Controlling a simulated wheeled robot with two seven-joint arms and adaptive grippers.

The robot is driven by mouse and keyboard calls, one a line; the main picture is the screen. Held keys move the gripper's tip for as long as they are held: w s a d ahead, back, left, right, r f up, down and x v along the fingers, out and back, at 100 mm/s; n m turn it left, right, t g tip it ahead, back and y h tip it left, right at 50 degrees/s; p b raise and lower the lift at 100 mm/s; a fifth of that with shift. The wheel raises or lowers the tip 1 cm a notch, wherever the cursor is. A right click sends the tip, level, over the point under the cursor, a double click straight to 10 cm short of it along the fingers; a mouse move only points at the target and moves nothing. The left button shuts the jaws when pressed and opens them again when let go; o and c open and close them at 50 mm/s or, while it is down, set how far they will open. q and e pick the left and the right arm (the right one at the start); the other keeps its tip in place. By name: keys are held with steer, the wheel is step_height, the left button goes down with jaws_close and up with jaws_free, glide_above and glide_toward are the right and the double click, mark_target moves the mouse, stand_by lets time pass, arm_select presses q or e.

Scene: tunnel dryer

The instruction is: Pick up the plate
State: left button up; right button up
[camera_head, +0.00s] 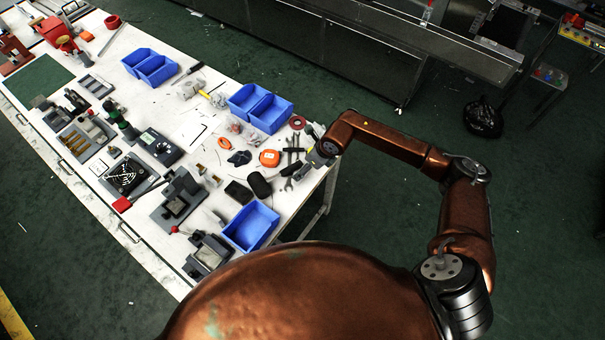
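I cannot single out the plate with certainty. A flat dark square piece with a white pattern (126,174) lies on the left part of the white table, and a dark square piece with a round mark (160,147) lies beyond it to the right. My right arm comes in from the right, and my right gripper (318,154) is over the table's right edge, beside the wrenches and well away from both square pieces. Its fingers are too small and dark to tell whether they are open. My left gripper is not in view.
The white table (195,110) is crowded with tools and fixtures. Blue bins (250,227) stand at its near right corner, right side (270,114) and far side (155,70). A grey conveyor (330,45) runs behind. Green floor (370,200) lies open right of the table.

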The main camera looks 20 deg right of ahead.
steer(key=x, duration=0.7)
steer(key=shift+s+d+f, duration=0.2)
steer(key=shift+f, duration=0.2)
steer(key=shift+c, duration=0.3)
steer(key=shift+r, duration=0.1)
steer(key=c, duration=1.5)
